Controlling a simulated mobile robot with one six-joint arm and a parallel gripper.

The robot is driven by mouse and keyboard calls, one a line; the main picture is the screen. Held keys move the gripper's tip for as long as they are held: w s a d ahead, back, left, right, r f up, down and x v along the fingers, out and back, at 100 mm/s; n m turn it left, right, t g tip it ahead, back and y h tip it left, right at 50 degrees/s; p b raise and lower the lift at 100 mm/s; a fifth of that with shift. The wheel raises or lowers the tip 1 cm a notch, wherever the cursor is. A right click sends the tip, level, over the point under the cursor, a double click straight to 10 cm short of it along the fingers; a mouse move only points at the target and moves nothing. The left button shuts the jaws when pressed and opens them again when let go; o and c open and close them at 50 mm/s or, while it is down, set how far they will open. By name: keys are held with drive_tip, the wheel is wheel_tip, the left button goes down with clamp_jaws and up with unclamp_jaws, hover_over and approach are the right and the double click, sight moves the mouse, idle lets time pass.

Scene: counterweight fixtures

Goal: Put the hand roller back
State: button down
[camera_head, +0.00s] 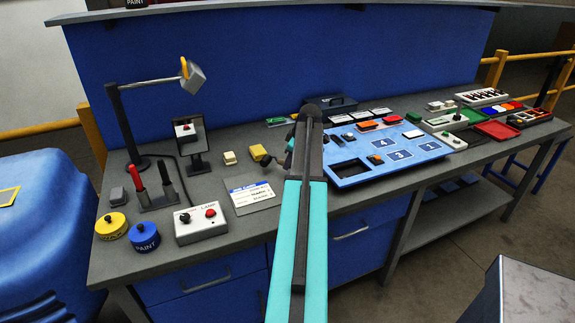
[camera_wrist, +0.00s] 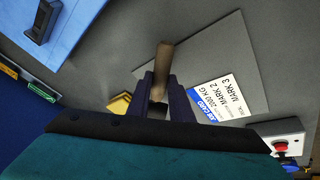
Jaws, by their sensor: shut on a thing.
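My gripper (camera_wrist: 161,84) is shut on a brown, rounded handle (camera_wrist: 163,58), which I take to be the hand roller. In the head view a small tan and dark piece (camera_head: 259,153) shows just left of my arm, near the job card, and seems to be the held thing. My arm hides most of the gripper there.
A white job card (camera_head: 252,195) lies below the held thing. A blue numbered board (camera_head: 429,147) lies right, with a dark recess (camera_head: 350,169).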

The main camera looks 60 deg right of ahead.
drive_tip(key=shift+w+d, duration=0.35)
drive_tip(key=shift+w, duration=0.4)
drive_tip(key=shift+f, duration=0.1)
drive_tip(key=shift+s+f+p, duration=0.1)
drive_tip(key=shift+f+p, duration=0.75)
drive_tip(key=shift+f, duration=0.9)
drive_tip(key=shift+f, duration=0.15)
drive_tip(key=c, duration=1.6)
unclamp_jaws()
drive_tip(key=shift+r, duration=0.25)
